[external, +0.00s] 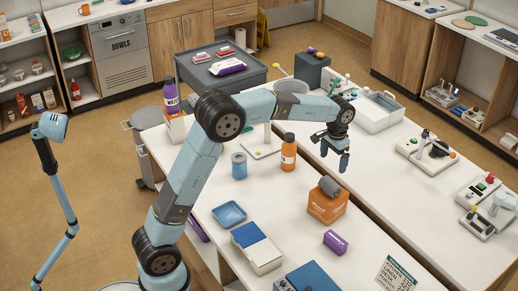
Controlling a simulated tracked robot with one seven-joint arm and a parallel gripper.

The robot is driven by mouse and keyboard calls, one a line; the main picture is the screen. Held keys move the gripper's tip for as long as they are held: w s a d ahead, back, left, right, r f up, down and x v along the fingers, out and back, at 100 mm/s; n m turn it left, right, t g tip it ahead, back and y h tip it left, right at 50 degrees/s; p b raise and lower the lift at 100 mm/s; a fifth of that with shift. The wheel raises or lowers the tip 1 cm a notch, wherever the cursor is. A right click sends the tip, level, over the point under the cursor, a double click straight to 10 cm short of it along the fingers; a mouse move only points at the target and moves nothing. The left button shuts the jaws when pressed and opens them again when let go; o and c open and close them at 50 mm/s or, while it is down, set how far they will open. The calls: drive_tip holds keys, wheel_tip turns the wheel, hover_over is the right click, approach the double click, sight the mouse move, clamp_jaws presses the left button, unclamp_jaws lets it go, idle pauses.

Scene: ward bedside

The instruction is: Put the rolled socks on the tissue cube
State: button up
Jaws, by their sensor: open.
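The tissue cube (325,207) is an orange box on the white table, right of the middle in the external view. A grey rounded bundle, which looks like the rolled socks (330,186), rests on its top face. My gripper (335,161) is above and slightly behind the socks in the picture, pointing down. Its fingers are apart with nothing between them, and a gap shows between them and the socks. The underside of the socks is hidden.
An orange bottle (288,153) and a blue-grey can (239,166) stand left of the cube. A purple box (335,242) lies in front of it. A blue tray (229,214) and a blue-white box (257,248) are nearer. Bare tabletop lies right of the cube.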

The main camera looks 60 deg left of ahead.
drive_tip(key=s+a+r+t, duration=0.1)
drive_tip(key=s+r, duration=0.5)
drive_tip(key=s, duration=0.5)
drive_tip(key=s+a+r+t, duration=0.2)
drive_tip(key=s+r, duration=0.4)
drive_tip(key=s, duration=0.5)
drive_tip(key=s+f+t, duration=0.1)
drive_tip(key=s+f, duration=0.1)
drive_tip(key=s, duration=0.9)
drive_tip(key=s+f+t, duration=0.1)
drive_tip(key=s+f, duration=0.1)
drive_tip(key=s, duration=1)
drive_tip(key=shift+s+a+f+t, duration=0.25)
drive_tip(key=shift+a+f+t, duration=0.05)
drive_tip(key=shift+a+f, duration=0.15)
